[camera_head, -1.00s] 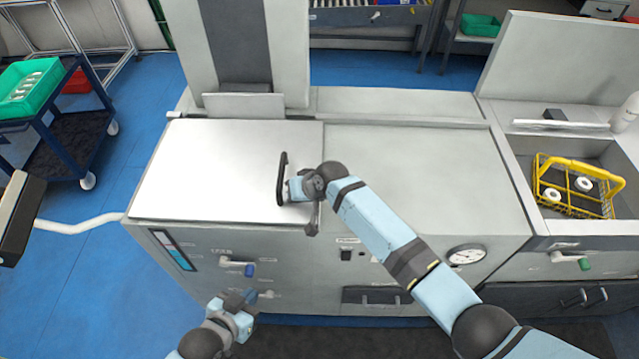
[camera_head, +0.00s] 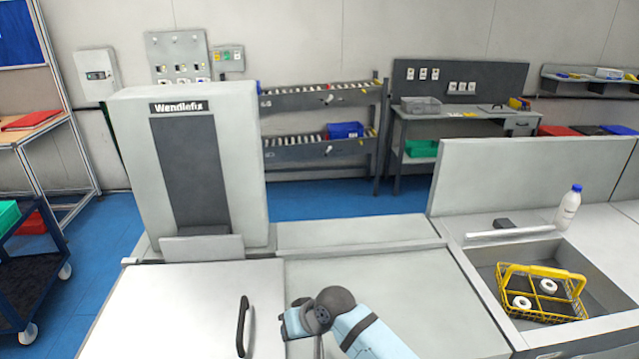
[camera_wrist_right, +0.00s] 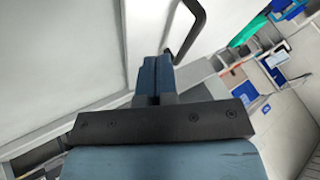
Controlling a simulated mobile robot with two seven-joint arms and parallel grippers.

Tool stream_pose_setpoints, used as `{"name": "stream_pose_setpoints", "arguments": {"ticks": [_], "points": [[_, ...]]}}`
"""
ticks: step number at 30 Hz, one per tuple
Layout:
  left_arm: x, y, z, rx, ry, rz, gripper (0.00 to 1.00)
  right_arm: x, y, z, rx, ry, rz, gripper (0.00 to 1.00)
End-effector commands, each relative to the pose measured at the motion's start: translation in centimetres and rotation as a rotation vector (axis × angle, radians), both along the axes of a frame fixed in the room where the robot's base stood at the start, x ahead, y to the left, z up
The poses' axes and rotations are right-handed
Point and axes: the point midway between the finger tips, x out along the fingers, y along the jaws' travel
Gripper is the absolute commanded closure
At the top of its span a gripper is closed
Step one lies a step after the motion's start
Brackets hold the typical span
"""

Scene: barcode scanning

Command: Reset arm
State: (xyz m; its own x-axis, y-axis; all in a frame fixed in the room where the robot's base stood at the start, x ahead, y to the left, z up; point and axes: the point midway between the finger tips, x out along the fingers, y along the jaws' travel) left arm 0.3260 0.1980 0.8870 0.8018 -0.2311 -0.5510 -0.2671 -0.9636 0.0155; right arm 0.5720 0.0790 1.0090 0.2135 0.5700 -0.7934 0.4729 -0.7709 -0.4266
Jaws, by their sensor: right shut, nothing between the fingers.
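My right gripper (camera_head: 296,322) hangs over the white top of the machine, to the right of a black bar handle (camera_head: 243,326). A gap shows between the gripper and the handle in the head view. In the right wrist view, my gripper fingers (camera_wrist_right: 153,78) are together and empty. The black handle (camera_wrist_right: 188,30) shows just beyond them. My left gripper is outside both current views.
A tall white unit (camera_head: 250,150) stands at the back of the machine top (camera_head: 180,310). To the right, a sunken basin holds a yellow wire basket (camera_head: 540,308) with white round pieces. A white bottle (camera_head: 568,208) stands behind it. A dark blue cart (camera_head: 40,300) stands at left.

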Motion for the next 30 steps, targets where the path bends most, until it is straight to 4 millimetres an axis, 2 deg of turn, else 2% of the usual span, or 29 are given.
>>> {"name": "stream_pose_setpoints", "arguments": {"ticks": [4, 8, 16, 21, 24, 27, 30], "points": [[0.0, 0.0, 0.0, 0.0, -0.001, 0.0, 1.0, -1.9, -1.5, -2.6, 0.045, -0.033, -0.047, 1.0], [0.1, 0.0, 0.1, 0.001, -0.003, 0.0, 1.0, -4.6, -4.6, -5.8, 0.09, -0.109, -0.131, 1.0], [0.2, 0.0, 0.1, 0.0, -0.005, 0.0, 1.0, -12.2, -14.2, -11.0, 0.055, -0.319, -0.309, 1.0], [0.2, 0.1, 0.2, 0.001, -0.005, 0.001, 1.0, -18.0, -20.9, -12.4, -0.047, -0.459, -0.374, 1.0], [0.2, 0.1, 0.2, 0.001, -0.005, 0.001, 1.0, -21.0, -24.0, -12.6, -0.112, -0.526, -0.385, 1.0], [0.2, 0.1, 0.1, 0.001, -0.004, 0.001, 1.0, -23.1, -26.2, -12.3, -0.159, -0.574, -0.386, 1.0], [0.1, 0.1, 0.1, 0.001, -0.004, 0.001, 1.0, -24.2, -27.3, -12.1, -0.187, -0.602, -0.383, 1.0]]}}
